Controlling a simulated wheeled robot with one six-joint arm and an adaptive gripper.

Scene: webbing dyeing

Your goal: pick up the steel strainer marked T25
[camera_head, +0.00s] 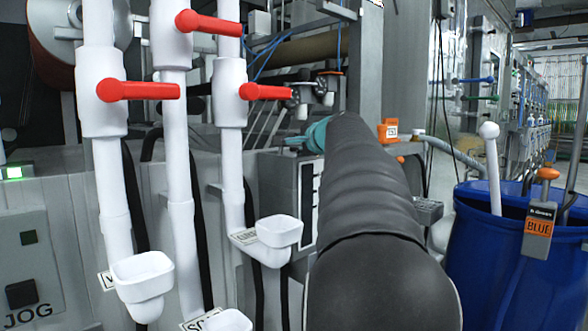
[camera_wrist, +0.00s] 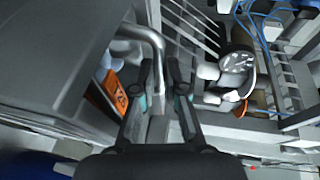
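I cannot make out a strainer marked T25 for certain in either view. In the head view my arm hides most of the gripper; only a teal part (camera_head: 316,135) shows beyond the arm's far end. An orange tag (camera_wrist: 115,92) lies left of the fingers in the wrist view, its marking too blurred to read. An orange piece with a white label (camera_head: 389,131) shows just right of my arm in the head view.
White pipes with red lever handles (camera_head: 140,90) and white cups (camera_head: 143,281) stand at left. A bent grey pipe (camera_wrist: 142,36) and a white round-faced fitting (camera_wrist: 238,64) lie beyond the gripper.

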